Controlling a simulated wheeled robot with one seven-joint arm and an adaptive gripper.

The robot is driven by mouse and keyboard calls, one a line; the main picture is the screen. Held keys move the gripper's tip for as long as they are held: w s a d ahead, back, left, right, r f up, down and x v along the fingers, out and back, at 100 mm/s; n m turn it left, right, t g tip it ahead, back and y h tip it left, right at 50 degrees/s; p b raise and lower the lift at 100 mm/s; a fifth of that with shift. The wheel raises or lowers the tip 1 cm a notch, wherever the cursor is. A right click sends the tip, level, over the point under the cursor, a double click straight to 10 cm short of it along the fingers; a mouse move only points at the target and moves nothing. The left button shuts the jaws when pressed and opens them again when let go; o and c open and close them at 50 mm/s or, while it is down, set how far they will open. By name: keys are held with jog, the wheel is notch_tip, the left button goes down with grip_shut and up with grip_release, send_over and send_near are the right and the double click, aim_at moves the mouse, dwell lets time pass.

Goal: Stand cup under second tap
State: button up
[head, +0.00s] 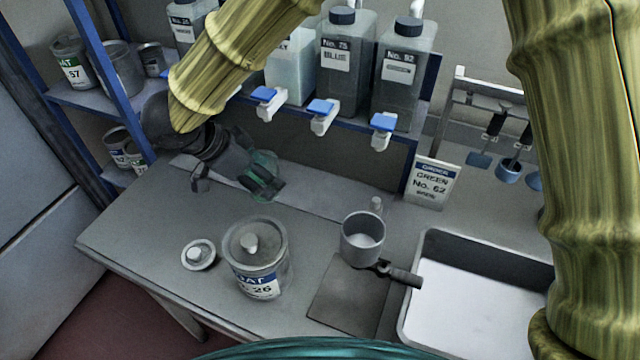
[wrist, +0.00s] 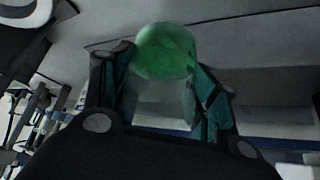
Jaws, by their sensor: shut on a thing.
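My gripper (head: 264,182) is low over the back of the bench, left of centre, below the row of taps. It is shut on a small see-through cup with a green round end, seen between the teal fingers in the wrist view (wrist: 166,55). In the head view the cup is mostly hidden by the fingers, so I cannot tell whether it touches the bench. Blue-handled taps show under the bottle shelf: one on the left (head: 268,100), one in the middle (head: 322,115), one on the right (head: 383,130). My arm covers the shelf's left part, so another tap there may be hidden.
A lidded can (head: 256,262), a small lid (head: 199,255) and a grey mug (head: 362,240) by a dark mat (head: 345,300) stand in front. An order card (head: 432,183) reads green. The bench below the middle and right taps is clear.

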jog(key=w+d+f, duration=0.2)
jog(key=d, duration=0.1)
jog(key=w+d+f+p, duration=0.1)
jog(key=w+d+f, duration=0.1)
jog(key=d, duration=0.1)
jog(key=w+d+f, duration=0.2)
jog(key=d, duration=0.1)
jog(key=shift+w+d+p, duration=0.1)
jog(key=shift+w+p, duration=0.05)
jog(key=shift+p, duration=0.15)
jog(key=shift+w+d+f, duration=0.35)
jog(key=shift+d+f, duration=0.1)
jog(key=shift+d, duration=0.15)
jog(key=shift+w+d+f, duration=0.35)
jog(key=shift+d+f, duration=0.1)
jog(key=shift+d, duration=0.1)
jog(key=shift+w+d+f, duration=0.15)
jog(key=shift+w+f, duration=0.05)
jog(key=shift+f, duration=0.1)
jog(key=shift+p, duration=0.3)
jog(key=o, duration=1.2)
jog(key=shift+f, duration=0.1)
jog(key=b+v, duration=0.1)
jog(key=v, duration=1.1)
